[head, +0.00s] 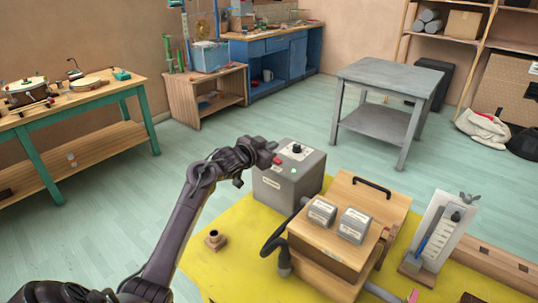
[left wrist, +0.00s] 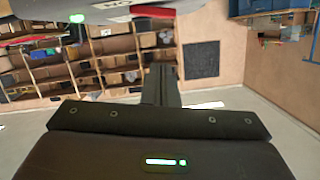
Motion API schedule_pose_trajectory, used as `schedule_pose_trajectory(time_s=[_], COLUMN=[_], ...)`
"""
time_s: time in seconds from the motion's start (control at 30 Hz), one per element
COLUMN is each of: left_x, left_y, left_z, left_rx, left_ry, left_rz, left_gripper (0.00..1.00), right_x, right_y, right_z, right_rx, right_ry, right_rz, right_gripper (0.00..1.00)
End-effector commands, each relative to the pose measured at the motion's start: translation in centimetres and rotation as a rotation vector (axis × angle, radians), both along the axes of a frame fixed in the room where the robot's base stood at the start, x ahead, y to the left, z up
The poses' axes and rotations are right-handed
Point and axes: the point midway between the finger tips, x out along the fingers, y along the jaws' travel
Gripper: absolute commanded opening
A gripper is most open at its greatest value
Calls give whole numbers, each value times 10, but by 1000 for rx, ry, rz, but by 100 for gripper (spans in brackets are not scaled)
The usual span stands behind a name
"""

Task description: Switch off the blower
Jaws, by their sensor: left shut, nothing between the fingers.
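A grey metal box (head: 289,182) stands at the back of the yellow table and looks like the blower's control. It has a black knob on a pale plate on top, a small green light (head: 294,170) and a red part (head: 277,160). My left gripper (head: 269,154) is shut and empty, with its tips at the box's upper left, close to the red part. I cannot tell whether they touch. In the left wrist view the lit green light (left wrist: 77,18) and a red strip (left wrist: 152,12) show at the top edge. My right gripper is not in view.
A wooden case (head: 326,248) with a black handle and grey labelled blocks stands right of the box, with a black hose (head: 275,240) beside it. A white gauge panel (head: 434,235) stands further right. A grey table (head: 390,77) stands behind across open floor.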

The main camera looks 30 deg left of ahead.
Motion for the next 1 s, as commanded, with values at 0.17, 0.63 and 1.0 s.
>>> schedule_pose_trajectory(time_s=[0.17, 0.63, 1.0], left_x=[3, 3, 3], left_y=[4, 8, 12], left_z=[-26, -40, -49], left_rx=[-2, 1, -116], left_ry=[3, 0, 10], left_rz=[0, 0, 0], left_gripper=[0, 0, 0], right_x=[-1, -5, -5], right_y=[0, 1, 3], right_z=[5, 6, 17], right_rx=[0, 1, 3], right_ry=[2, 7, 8], right_rz=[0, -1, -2], right_gripper=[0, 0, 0])
